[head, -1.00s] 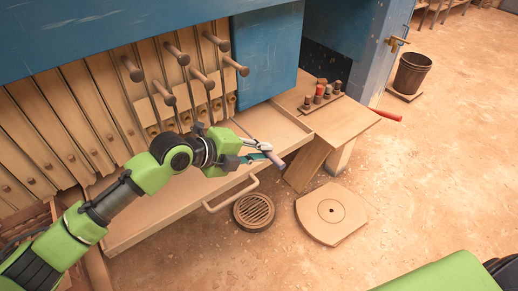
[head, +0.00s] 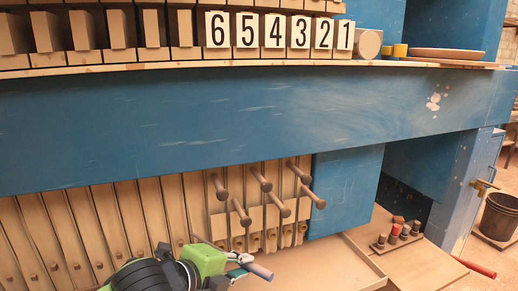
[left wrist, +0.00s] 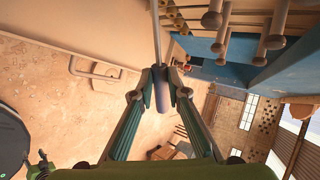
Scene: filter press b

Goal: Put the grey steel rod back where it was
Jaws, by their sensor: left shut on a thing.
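The grey steel rod (head: 258,271) is in my left gripper (head: 243,266). Its thick grey end shows past the fingertips, and a thin shaft runs up and left behind it. In the left wrist view the thick end of the rod (left wrist: 162,101) sits between the two fingertips of the left gripper (left wrist: 161,86), with the thin shaft running to the top edge. The gripper is in front of the slatted lower front, below several round-headed pegs (head: 284,209) on thin rods. My right gripper is out of view.
A wide blue beam (head: 250,125) crosses above the pegs. Number cards 6 to 1 (head: 277,31) stand on the shelf above it. Small bottles in a rack (head: 398,235) stand at right, near a bin (head: 498,216).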

